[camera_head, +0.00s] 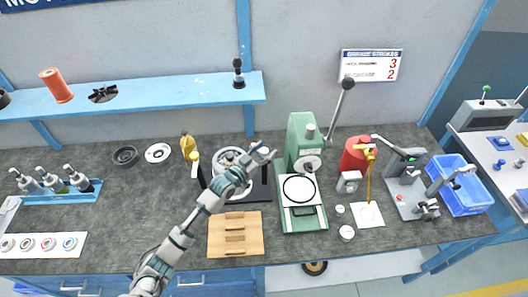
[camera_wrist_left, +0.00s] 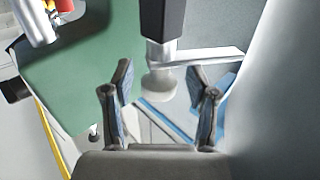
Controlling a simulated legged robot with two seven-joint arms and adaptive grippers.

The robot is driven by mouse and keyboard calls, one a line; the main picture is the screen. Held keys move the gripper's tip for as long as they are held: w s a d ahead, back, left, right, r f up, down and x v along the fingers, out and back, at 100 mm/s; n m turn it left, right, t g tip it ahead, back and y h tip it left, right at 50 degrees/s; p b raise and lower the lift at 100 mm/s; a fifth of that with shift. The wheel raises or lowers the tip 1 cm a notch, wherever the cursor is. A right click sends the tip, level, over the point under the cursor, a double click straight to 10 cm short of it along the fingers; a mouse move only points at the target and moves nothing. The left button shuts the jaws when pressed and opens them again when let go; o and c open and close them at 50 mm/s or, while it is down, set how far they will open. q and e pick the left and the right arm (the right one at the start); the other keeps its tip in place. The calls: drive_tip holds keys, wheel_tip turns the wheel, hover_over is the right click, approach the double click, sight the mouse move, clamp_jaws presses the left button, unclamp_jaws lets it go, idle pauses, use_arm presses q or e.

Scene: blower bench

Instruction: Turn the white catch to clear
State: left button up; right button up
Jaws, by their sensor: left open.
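My left gripper (camera_head: 266,152) is over the middle of the bench, just left of the green press (camera_head: 302,128). In the left wrist view the two fingers of my left gripper (camera_wrist_left: 163,105) stand wide apart with nothing gripped. A pale, blunt round part (camera_wrist_left: 160,80) on a silver collar under a black block shows between and beyond the fingertips; no contact is visible. I cannot tell for certain whether it is the white catch. The round white-and-grey blower part (camera_head: 236,190) on a dark base lies beneath my left forearm and is partly hidden. My right gripper is out of view.
A wooden block (camera_head: 236,243) lies in front of the blower part. A red can (camera_head: 355,154), a yellow hooked stand (camera_head: 370,172) and a blue bin (camera_head: 462,192) stand right of the press. The press lever (camera_head: 340,108) slants upward.

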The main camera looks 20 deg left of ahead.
use_arm(q)
drive_tip(key=v, duration=1.2)
